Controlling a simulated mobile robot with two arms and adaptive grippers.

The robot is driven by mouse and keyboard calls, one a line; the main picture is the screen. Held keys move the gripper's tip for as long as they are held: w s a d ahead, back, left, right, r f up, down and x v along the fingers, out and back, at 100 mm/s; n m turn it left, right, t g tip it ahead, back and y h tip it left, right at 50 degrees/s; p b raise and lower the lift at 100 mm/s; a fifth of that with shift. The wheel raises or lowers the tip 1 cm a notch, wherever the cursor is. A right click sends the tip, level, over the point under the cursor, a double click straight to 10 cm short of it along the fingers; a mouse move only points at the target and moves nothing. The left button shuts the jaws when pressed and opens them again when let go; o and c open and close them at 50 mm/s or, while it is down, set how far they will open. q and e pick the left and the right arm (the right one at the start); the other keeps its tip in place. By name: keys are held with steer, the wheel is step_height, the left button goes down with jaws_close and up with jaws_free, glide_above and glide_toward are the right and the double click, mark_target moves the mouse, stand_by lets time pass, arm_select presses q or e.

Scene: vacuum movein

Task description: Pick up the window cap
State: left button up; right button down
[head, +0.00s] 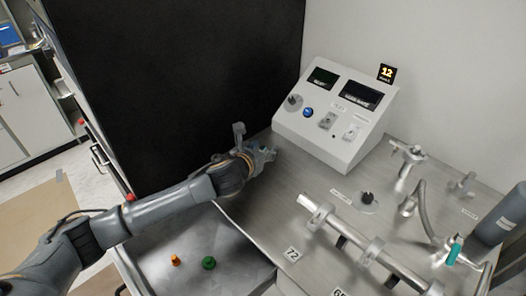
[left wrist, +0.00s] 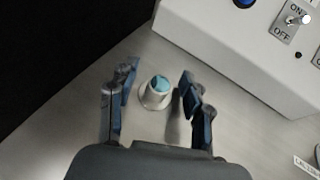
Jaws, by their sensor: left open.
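A small pale tapered piece with a blue top (left wrist: 157,91), which looks like the window cap, stands on the steel work surface in the left wrist view. My left gripper (head: 256,146) is open, low over the surface in front of the control box in the head view. In the left wrist view its fingers (left wrist: 158,80) stand on either side of the piece, with a gap at each side. The piece cannot be made out in the head view, where the gripper covers that spot. My right gripper is not in view.
A white sloped control box (head: 335,115) with switches and displays stands just behind the gripper. A steel pipe assembly (head: 365,245) lies to the right. A lower tray (head: 225,277) holds an orange knob (head: 175,260) and a green knob (head: 208,263). A black panel rises at the left.

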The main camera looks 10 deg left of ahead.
arm_select(q)
steer(key=shift+c, duration=0.4)
jaws_close()
steer(key=shift+r, duration=0.1)
